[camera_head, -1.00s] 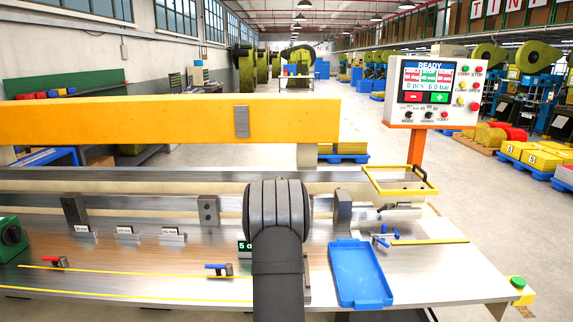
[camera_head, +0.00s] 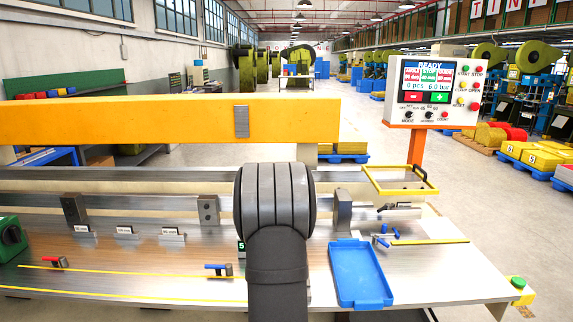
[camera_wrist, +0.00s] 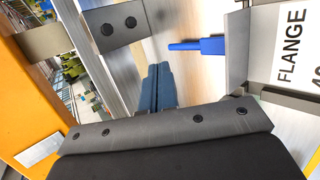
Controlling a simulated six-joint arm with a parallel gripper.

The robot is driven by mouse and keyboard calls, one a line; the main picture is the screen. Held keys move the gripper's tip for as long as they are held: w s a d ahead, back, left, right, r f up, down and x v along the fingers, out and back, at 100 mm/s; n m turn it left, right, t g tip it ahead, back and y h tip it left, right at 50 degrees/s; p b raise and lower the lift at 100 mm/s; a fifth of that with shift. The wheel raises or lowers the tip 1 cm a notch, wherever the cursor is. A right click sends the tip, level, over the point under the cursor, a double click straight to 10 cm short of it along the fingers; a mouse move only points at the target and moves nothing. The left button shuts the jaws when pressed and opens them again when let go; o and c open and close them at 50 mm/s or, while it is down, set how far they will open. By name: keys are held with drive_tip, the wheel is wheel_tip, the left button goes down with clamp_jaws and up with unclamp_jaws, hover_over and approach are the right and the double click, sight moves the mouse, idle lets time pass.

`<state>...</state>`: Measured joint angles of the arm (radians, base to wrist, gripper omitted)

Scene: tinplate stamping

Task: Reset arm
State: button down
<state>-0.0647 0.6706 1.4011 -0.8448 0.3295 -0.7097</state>
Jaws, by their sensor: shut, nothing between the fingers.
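My gripper (camera_wrist: 160,72) shows in the wrist view as two dark blue-grey fingers lying together, with nothing between them. They point up past the dark bolted plate at the bottom of that view. A blue handle (camera_wrist: 198,45) and a stop block with two dark holes (camera_wrist: 115,28) appear beyond the fingertips, apart from them. In the head view my dark arm link stands over the middle of the bench (camera_head: 430,275), and the gripper itself is hidden behind it.
A label plate reading FLANGE (camera_wrist: 292,48) is close on the right in the wrist view. A blue tray (camera_head: 360,275) looks empty. A yellow beam (camera_head: 160,121) spans the back left. The control panel (camera_head: 433,92) reads READY. A yellow frame (camera_head: 402,191) stands at the right.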

drive_tip(key=shift+s+t, duration=0.25)
drive_tip(key=shift+t, duration=0.05)
drive_tip(key=shift+r, duration=0.1)
drive_tip(key=shift+s+a+r, duration=0.1)
drive_tip(key=shift+s+r, duration=0.15)
drive_tip(key=shift+s, duration=0.15)
